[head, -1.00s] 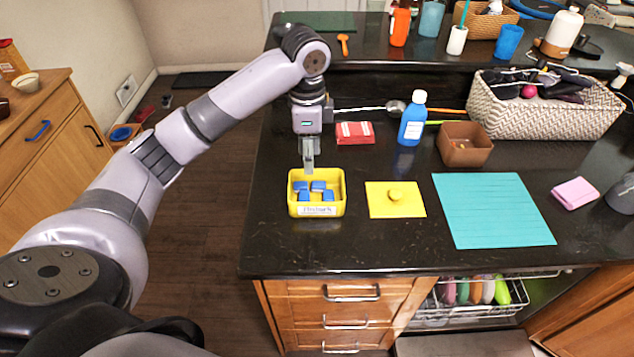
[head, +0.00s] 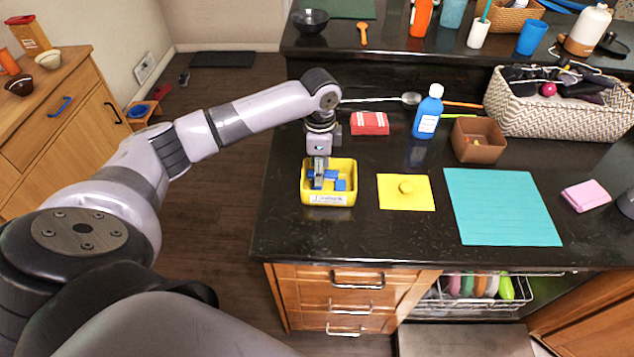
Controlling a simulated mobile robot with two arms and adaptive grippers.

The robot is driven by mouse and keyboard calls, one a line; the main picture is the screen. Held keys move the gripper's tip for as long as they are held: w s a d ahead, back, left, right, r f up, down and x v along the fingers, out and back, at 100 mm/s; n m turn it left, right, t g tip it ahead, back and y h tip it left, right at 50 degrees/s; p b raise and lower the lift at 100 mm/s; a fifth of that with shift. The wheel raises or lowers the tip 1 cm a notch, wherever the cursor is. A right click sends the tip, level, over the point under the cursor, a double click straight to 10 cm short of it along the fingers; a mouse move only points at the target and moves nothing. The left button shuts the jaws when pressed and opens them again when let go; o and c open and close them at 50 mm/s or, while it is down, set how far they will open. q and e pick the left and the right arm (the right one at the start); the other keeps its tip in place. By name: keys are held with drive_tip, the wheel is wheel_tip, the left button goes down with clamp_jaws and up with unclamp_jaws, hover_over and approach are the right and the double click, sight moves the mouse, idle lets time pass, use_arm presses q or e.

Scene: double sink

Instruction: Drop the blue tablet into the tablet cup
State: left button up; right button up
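The yellow labelled tub (head: 306,189) stands near the left end of the dark counter, with several blue tablets (head: 340,185) inside. My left gripper (head: 318,185) points straight down into the tub, its fingertips among the tablets. It hides some of them, and I cannot tell whether its fingers are open or shut on one. I cannot make out for sure which thing is the tablet cup. My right gripper is not in view.
Behind stand a red packet (head: 370,124), a blue bottle (head: 428,112), a brown box (head: 478,140) and a woven basket (head: 560,118). The counter's front strip is clear.

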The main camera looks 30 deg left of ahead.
use_arm(q)
wheel_tip(320, 180, down, 4)
drive_tip(key=shift+d+r+p, duration=0.1)
drive_tip(key=shift+p, duration=0.7)
drive_tip(key=shift+w+f, duration=0.1)
drive_tip(key=shift+f, duration=0.35)
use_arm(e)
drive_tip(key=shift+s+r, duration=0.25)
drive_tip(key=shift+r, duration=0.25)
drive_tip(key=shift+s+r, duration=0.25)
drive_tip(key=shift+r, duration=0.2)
use_arm(q)
drive_tip(key=shift+c, duration=0.6)
drive_tip(key=c, duration=0.4)
drive_tip(key=shift+c, duration=0.5)
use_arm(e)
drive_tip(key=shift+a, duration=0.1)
